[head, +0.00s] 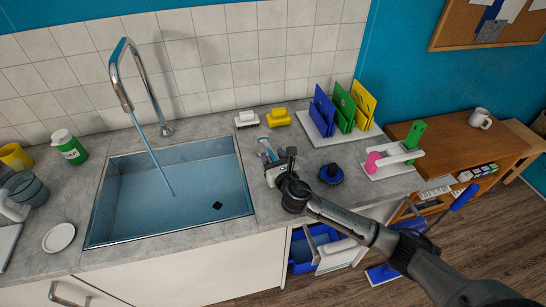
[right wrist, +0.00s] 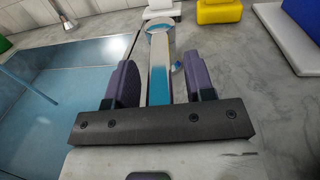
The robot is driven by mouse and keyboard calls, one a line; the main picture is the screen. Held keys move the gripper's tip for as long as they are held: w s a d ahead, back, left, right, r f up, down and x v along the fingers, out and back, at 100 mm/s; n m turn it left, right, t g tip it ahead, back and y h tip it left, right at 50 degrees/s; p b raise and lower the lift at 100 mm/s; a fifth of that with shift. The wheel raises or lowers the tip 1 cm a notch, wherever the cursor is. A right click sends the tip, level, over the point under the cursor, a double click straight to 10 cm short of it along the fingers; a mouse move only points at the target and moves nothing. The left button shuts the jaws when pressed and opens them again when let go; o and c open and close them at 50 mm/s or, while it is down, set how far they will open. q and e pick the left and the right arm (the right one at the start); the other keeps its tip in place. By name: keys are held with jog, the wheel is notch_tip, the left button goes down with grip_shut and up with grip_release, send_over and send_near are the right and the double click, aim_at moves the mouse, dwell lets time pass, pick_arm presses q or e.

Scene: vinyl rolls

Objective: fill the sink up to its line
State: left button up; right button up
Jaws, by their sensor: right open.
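The sink (head: 240,170) is a steel basin with clear bluish water (head: 150,205) in it; a dark square drain (head: 218,206) shows at its lower right. No fill line can be made out. A thin blue stream (head: 153,155) runs from the tall curved tap (head: 115,72) into the basin. My right gripper (head: 272,157) is open over the counter, right of the sink. In the right wrist view its purple fingers (right wrist: 152,85) stand either side of a white and light-blue handle-like thing (right wrist: 160,60), apparently apart from it. My left gripper is not in view.
A white brush (head: 247,120) and a yellow block (head: 279,118) lie behind my right gripper. A dark blue round brush (head: 331,174) is to its right. A rack with coloured boards (head: 325,110) stands farther right. A green-labelled bottle (head: 70,148) is left of the sink.

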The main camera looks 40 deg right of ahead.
jog(key=shift+s, duration=0.15)
jog(key=b+v, duration=0.2)
jog(key=v, duration=1)
jog(key=shift+v, duration=0.8)
jog(key=shift+r, duration=0.1)
